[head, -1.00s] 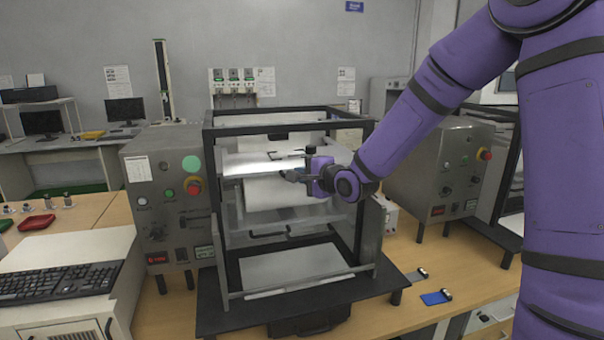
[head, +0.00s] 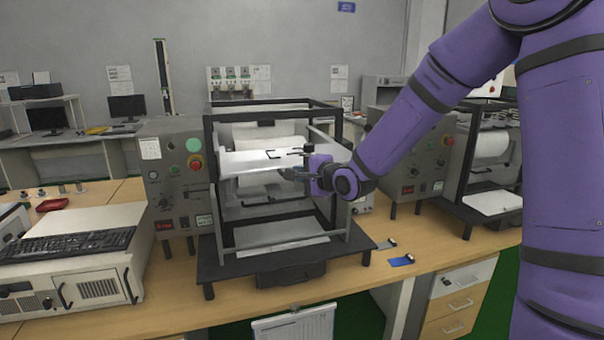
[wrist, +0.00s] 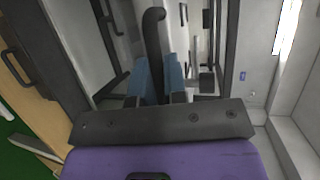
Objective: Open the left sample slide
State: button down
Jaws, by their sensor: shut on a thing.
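The left machine (head: 212,125) is a black-framed box with a steel control panel. A bright white panel (head: 240,164), which looks like its slide, sits high in its open front, below a white roller. A small dark handle (head: 269,153) shows on it. My gripper (head: 291,165) is at the right part of this panel, coming from the right. In the wrist view my gripper (wrist: 159,78) has its blue-grey fingertips closed on either side of a dark curved handle (wrist: 155,35). My fingers hide part of the handle. A lower slide with a dark handle (head: 268,204) sits beneath.
A similar machine (head: 470,185) stands to the right on the same wooden bench. A keyboard (head: 68,244) on a white case is at left. A blue item (head: 401,261) lies at the bench's front right. The black base plate (head: 225,275) juts forward.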

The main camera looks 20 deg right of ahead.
jog(key=c, duration=1.2)
grip_release()
jog(key=v, duration=1)
jog(key=shift+s+d, duration=0.2)
jog(key=shift+s, duration=0.15)
